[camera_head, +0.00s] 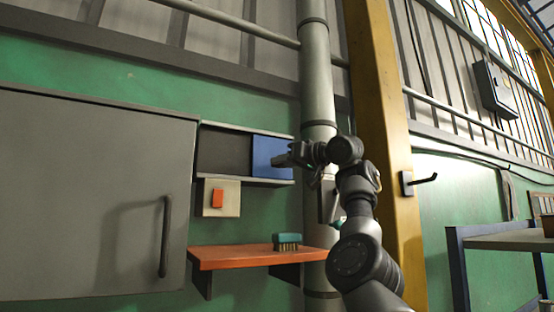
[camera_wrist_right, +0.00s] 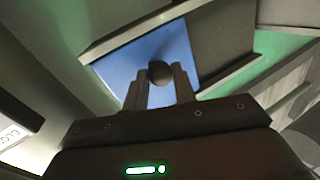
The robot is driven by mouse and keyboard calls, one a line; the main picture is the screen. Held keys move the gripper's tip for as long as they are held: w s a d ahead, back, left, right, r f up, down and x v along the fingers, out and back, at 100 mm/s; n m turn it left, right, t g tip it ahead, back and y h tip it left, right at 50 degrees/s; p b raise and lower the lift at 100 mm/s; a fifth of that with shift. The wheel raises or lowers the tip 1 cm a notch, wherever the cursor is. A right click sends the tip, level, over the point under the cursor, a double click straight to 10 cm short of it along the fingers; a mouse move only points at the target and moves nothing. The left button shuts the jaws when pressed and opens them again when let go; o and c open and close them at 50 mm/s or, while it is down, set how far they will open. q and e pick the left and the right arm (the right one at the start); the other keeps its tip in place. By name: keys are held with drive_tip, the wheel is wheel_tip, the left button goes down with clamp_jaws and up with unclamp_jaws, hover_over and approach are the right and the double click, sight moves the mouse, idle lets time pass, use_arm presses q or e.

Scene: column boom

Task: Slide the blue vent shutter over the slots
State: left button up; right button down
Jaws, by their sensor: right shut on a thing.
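The blue vent shutter (camera_head: 268,152) sits at the right end of a framed wall vent. The dark slotted area (camera_head: 223,152) to its left is uncovered. My right gripper (camera_head: 279,161) reaches in from the right and is at the shutter's face. In the right wrist view, its two fingers (camera_wrist_right: 161,88) are shut on a dark round knob (camera_wrist_right: 160,71) on the blue shutter (camera_wrist_right: 140,52). The shutter lies between two rails there, with the dark area (camera_wrist_right: 218,35) beside it. My left gripper is not in view.
Below the vent is a beige box with an orange switch (camera_head: 217,198). An orange shelf (camera_head: 235,257) holds a green brush (camera_head: 287,241). A grey cabinet door (camera_head: 90,190) stands left, a pipe (camera_head: 316,80) and yellow column (camera_head: 378,80) right.

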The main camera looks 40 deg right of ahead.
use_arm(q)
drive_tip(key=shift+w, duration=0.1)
use_arm(e)
drive_tip(key=shift+r, duration=0.1)
drive_tip(key=c, duration=1.5)
unclamp_jaws()
drive_tip(key=shift+d, duration=0.1)
drive_tip(key=o, duration=0.4)
drive_tip(key=shift+w+d, duration=0.1)
drive_tip(key=shift+d, duration=0.1)
drive_tip(key=shift+c, duration=0.2)
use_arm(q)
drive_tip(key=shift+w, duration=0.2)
use_arm(e)
drive_tip(key=shift+f, duration=0.2)
use_arm(q)
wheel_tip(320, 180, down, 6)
drive_tip(key=b, duration=0.6)
use_arm(e)
drive_tip(key=s+d, duration=0.1)
drive_tip(key=s, duration=0.9)
drive_tip(key=shift+s+d, duration=0.15)
drive_tip(key=shift+s, duration=0.2)
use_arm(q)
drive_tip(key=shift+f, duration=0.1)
